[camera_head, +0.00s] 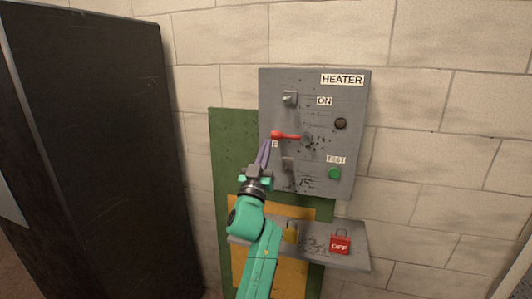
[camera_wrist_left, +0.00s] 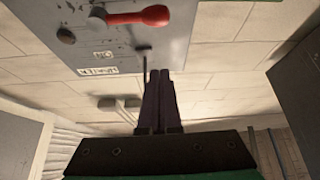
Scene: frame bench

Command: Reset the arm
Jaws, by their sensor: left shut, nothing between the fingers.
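My left gripper (camera_head: 266,145) is at the left edge of the grey heater panel (camera_head: 350,110), with its two dark purple fingers shut together and nothing between them. The fingertips are just below the left end of a red-handled lever (camera_head: 284,135), which lies roughly horizontal. I cannot tell whether they touch it. In the left wrist view the picture is turned over; the shut fingers (camera_wrist_left: 160,75) point at the panel's edge and the red handle (camera_wrist_left: 139,16) lies apart from them. My right gripper is in neither view.
The panel carries a grey latch (camera_head: 290,98), a dark round lamp (camera_head: 341,123) and a green TEST button (camera_head: 334,173). A black cabinet (camera_head: 90,130) stands at the left.

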